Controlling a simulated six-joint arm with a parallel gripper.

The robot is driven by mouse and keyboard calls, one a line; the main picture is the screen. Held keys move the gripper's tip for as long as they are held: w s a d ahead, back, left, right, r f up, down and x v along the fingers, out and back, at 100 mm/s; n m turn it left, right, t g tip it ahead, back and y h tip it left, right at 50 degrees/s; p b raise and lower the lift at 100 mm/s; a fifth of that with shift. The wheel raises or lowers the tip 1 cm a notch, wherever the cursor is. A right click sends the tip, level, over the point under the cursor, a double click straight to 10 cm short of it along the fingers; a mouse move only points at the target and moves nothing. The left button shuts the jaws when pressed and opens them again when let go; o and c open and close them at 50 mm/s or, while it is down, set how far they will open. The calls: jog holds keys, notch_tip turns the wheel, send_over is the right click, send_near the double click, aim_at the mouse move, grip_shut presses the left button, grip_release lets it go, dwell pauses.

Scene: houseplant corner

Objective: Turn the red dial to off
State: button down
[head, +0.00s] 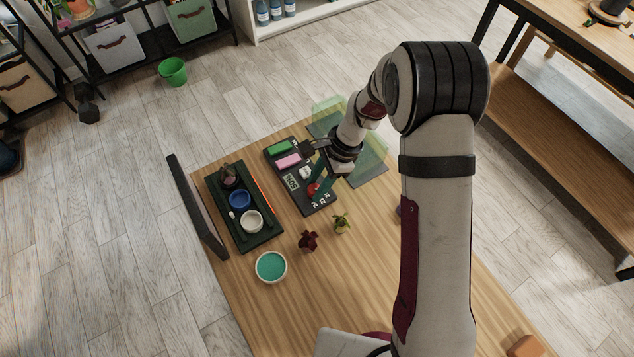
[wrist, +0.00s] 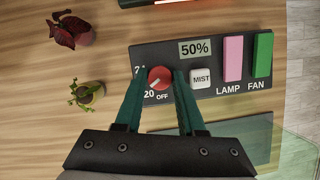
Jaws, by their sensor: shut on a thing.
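The red dial (wrist: 160,77) sits on a dark control panel (wrist: 212,79). Its pale pointer mark slants to the lower left, towards the printed 20, with OFF printed just right of that. Other scale marks are partly hidden by the fingers. My gripper (wrist: 159,80) has its green fingers on either side of the dial and is shut on it. In the head view the dial (head: 313,189) is near the panel's front end, with my gripper (head: 317,183) over it.
The panel also has a white MIST button (wrist: 201,78), a pink LAMP switch (wrist: 233,58), a green FAN switch (wrist: 262,55) and a 50% display (wrist: 195,48). Two small plants (head: 308,240) (head: 341,223) stand nearby. A dark tray (head: 267,240) with pots lies left.

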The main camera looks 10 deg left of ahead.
jog(key=n+h, duration=0.1)
jog(key=n, duration=0.1)
jog(key=n+g, duration=0.1)
jog(key=n, duration=0.2)
jog(key=shift+w+a+n+g+h, duration=0.1)
jog(key=shift+n+g+h, duration=0.2)
jog(key=shift+h, duration=0.1)
jog(key=n+h, duration=0.1)
jog(key=n, duration=0.2)
jog(key=n+h, duration=0.1)
jog(key=n, duration=0.1)
jog(key=shift+a+n+g, duration=0.15)
jog(key=shift+n+g, duration=0.15)
jog(key=shift+n, duration=0.1)
jog(key=c, duration=0.8)
grip_release()
jog(key=v, duration=1.6)
jog(key=shift+a, duration=0.2)
